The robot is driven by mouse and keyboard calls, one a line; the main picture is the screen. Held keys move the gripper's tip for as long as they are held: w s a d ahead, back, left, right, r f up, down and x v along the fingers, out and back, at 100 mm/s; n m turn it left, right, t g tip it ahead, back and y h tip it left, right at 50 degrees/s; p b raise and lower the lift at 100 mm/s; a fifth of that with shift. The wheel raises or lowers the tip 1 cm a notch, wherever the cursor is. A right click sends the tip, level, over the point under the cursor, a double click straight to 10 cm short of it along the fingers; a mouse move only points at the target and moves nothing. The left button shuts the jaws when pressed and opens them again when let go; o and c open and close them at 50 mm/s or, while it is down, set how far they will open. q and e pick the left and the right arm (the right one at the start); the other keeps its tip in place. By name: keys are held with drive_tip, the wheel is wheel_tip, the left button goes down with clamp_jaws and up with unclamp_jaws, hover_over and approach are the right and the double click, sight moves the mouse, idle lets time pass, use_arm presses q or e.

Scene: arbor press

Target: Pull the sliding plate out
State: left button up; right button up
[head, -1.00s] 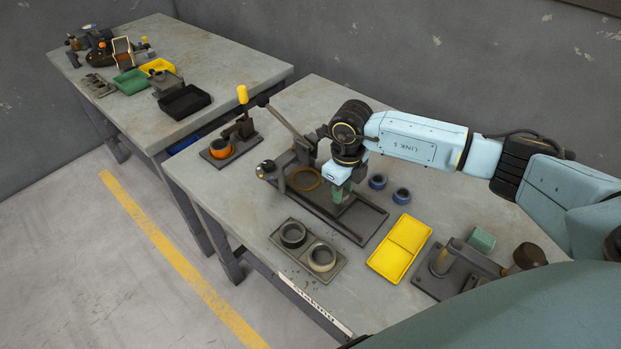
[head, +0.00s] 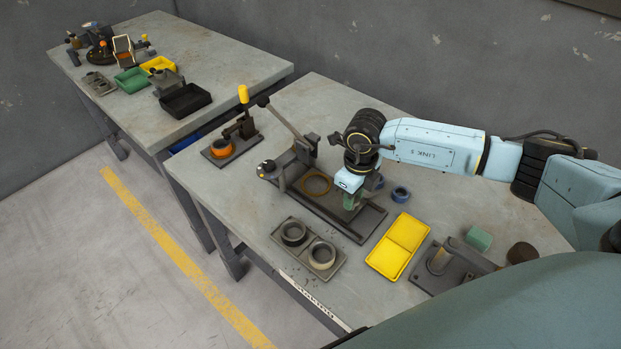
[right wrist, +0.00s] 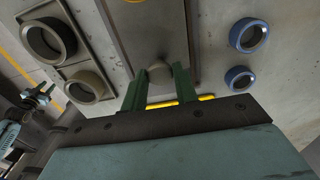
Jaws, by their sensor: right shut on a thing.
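The arbor press (head: 296,160) stands on the near bench with its lever tilted up to the left. My right gripper (head: 350,207) reaches down over the plate's right part. In the right wrist view its green fingers (right wrist: 160,82) are on either side of a small grey knob (right wrist: 160,71) on the sliding plate (right wrist: 150,35), shut on it.
A blue ring (head: 400,194) lies behind, another partly hidden by my gripper. A fixture (head: 445,265) stands at the right.

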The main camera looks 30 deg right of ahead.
drive_tip(key=shift+s+d+p, duration=0.3)
drive_tip(key=shift+s, duration=0.4)
drive_tip(key=shift+s+d+p, duration=0.25)
drive_tip(key=shift+s, duration=0.5)
drive_tip(key=shift+s+d+f+p, duration=0.1)
drive_tip(key=shift+s+d+p, duration=0.15)
drive_tip(key=shift+s, duration=0.25)
drive_tip(key=shift+s+d+p, duration=0.15)
drive_tip(key=shift+s+d, duration=0.05)
drive_tip(key=shift+s, duration=0.25)
drive_tip(key=o, duration=0.7)
drive_tip(key=shift+s, duration=0.1)
wheel_tip(320, 180, up, 7)
drive_tip(key=p, duration=0.5)
